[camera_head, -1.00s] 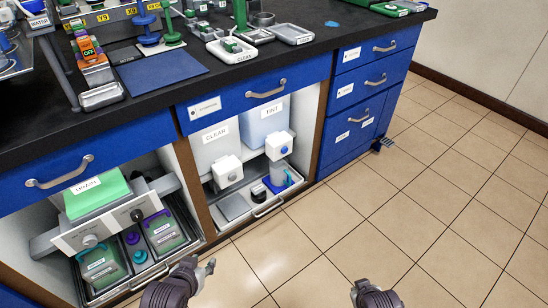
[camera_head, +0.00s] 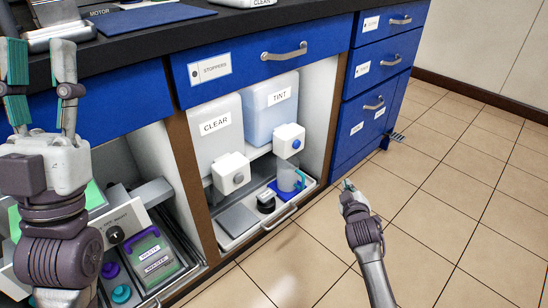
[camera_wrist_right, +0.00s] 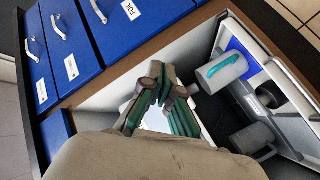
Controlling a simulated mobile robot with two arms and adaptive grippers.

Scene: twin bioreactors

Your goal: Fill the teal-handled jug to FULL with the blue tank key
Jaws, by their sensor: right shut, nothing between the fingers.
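The teal-handled jug (camera_head: 287,177), a clear cup with its teal handle on the right, stands on a blue pad in the right cabinet bay's tray. It also shows in the right wrist view (camera_wrist_right: 216,76). Above it is the white tap block with the blue tank key (camera_head: 296,143), on the front of the TINT tank (camera_head: 268,112). The jug's fill level cannot be made out. My right gripper (camera_head: 346,186) is shut and empty, in front of the bay to the right of the jug, apart from it. My left gripper (camera_head: 39,62) is raised and open at the far left, empty.
The CLEAR tank (camera_head: 214,140) with its white and grey tap block (camera_head: 230,173) stands left of the TINT tank. A black round object (camera_head: 266,203) and a grey plate (camera_head: 237,220) share the pull-out tray. A drawer unit (camera_head: 372,85) stands right. Floor in front is free.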

